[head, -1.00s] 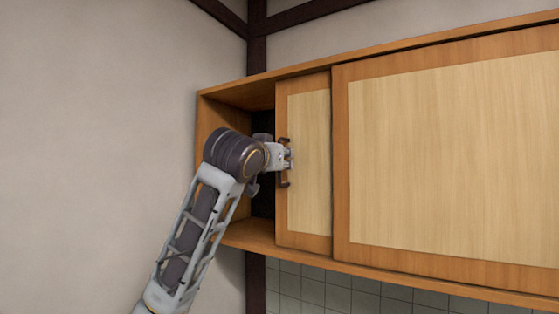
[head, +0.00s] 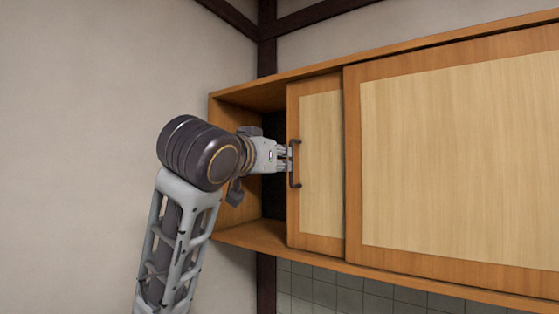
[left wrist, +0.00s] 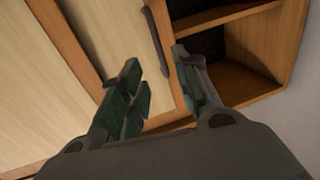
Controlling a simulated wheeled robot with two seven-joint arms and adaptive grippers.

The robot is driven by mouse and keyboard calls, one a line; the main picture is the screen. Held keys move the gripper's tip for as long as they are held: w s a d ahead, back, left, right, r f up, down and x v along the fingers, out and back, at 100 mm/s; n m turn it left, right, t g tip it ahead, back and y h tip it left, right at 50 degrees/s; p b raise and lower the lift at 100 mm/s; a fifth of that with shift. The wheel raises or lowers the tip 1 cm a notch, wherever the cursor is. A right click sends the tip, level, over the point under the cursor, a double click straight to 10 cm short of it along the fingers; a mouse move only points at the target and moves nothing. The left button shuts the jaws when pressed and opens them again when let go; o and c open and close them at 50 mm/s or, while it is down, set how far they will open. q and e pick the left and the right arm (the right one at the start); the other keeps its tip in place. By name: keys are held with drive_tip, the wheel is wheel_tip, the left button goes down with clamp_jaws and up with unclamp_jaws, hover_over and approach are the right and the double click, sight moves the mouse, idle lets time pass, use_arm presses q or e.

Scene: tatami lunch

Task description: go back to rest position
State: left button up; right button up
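My left gripper (head: 288,158) is open and empty, just left of the dark handle (head: 291,178) on the narrow sliding door (head: 321,165) of the wall cabinet (head: 250,236). In the left wrist view, the two fingers stand apart, with the handle (left wrist: 154,36) beyond the gap between the fingertips (left wrist: 155,68). I cannot tell whether a fingertip still touches the handle. My left arm is raised, coming up from the bottom left. My right gripper is not in view.
The cabinet is open at its left end, showing a dark interior and a shelf (left wrist: 225,18). A wide sliding door (head: 450,150) covers the right side. A plain wall (head: 80,120) leaves free room at left. Grey tiles (head: 340,297) lie below.

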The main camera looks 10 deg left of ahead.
use_arm(q)
drive_tip(key=shift+s+a, duration=0.1)
drive_tip(key=shift+s, duration=0.3)
drive_tip(key=shift+f, duration=0.1)
